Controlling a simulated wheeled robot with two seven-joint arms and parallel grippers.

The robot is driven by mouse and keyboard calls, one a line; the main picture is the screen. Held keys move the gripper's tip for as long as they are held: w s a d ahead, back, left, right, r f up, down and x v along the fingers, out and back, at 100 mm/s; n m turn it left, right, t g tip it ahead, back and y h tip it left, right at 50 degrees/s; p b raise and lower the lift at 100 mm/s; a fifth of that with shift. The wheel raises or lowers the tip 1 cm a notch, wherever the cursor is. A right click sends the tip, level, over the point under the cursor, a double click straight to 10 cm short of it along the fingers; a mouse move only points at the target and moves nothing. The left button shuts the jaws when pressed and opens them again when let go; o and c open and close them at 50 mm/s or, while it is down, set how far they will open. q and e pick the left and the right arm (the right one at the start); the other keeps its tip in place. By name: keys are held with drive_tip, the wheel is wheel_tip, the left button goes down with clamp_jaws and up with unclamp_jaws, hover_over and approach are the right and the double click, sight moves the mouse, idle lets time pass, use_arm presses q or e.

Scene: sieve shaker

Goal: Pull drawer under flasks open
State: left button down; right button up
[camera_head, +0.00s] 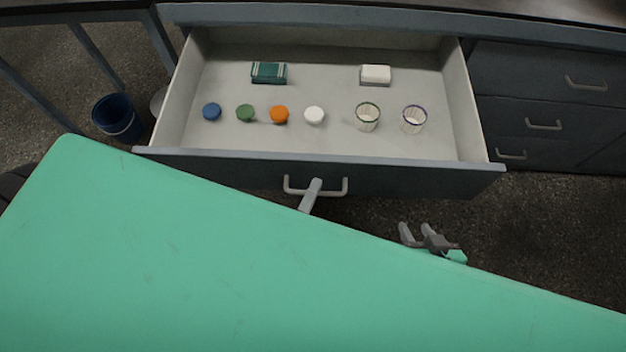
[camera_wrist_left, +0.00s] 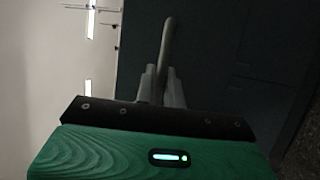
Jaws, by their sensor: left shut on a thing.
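The wide drawer (camera_head: 400,177) is pulled far out from under the bench and its inside shows. Its front carries a pale bar handle (camera_head: 337,187), which also shows in the left wrist view (camera_wrist_left: 168,45). My left gripper (camera_head: 314,188) is shut on the handle near its middle; the fingers also show in the left wrist view (camera_wrist_left: 160,85). My right gripper (camera_head: 420,234) is open and empty, below and to the right of the drawer front. My large green body part hides the lower part of the head view. No flasks are in view.
In the drawer lie blue (camera_head: 211,111), green (camera_head: 245,113), orange (camera_head: 279,115) and white (camera_head: 314,115) caps, a green box (camera_head: 268,73), a white block (camera_head: 375,75) and two round containers (camera_head: 367,117). Closed drawers (camera_head: 545,105) stand right; a blue bin (camera_head: 117,117) stands left.

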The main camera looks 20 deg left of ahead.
use_arm(q)
drive_tip(key=c, duration=1.8)
unclamp_jaws()
drive_tip(key=v, duration=1.3)
drive_tip(key=shift+s+f, duration=0.2)
drive_tip(key=shift+s, duration=0.2)
